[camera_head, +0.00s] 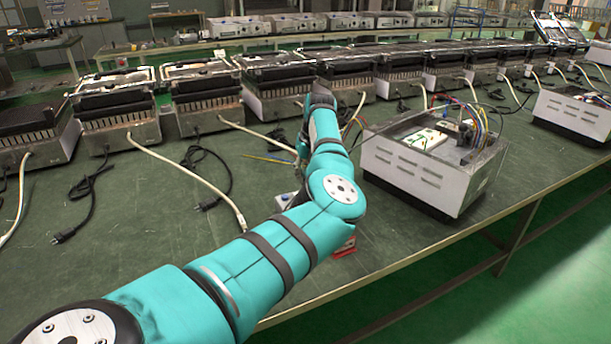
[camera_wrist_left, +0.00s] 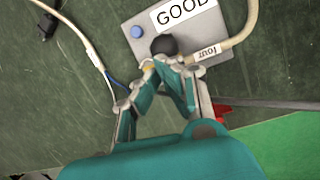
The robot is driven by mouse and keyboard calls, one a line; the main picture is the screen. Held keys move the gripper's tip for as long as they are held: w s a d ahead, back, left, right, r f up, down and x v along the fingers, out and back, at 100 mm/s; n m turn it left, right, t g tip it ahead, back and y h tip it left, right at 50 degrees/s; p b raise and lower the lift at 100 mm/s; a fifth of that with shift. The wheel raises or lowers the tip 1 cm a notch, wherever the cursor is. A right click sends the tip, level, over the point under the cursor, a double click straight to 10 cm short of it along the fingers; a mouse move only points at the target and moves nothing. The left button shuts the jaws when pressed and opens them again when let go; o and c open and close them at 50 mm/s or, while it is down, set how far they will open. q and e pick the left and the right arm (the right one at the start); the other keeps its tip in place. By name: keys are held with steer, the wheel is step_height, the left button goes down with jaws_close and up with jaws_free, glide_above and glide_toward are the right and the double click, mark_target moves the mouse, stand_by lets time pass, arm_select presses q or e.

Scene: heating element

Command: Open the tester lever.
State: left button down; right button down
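The tester (camera_wrist_left: 188,38) is a small grey box with a white "GOOD" label and a blue button (camera_wrist_left: 137,31), seen in the left wrist view. Its lever's round black knob (camera_wrist_left: 163,44) is just beyond the tips of my left gripper (camera_wrist_left: 164,66). The fingers converge close together at the knob; the lever's shaft is hidden, and I cannot tell whether they hold it. In the head view my left arm covers the gripper and most of the tester (camera_head: 284,202), leaving a pale edge with blue. My right gripper is out of view.
An open white heater unit (camera_head: 420,170) with coloured wires stands right of my arm. A row of heaters (camera_head: 207,95) lines the back of the green bench. Pale cables and plugs (camera_head: 75,225) lie at left. A red object (camera_head: 345,246) shows near the bench's front edge.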

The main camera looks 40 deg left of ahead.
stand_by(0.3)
arm_select(q)
steer(key=v, duration=1.2)
steer(key=shift+a, duration=0.1)
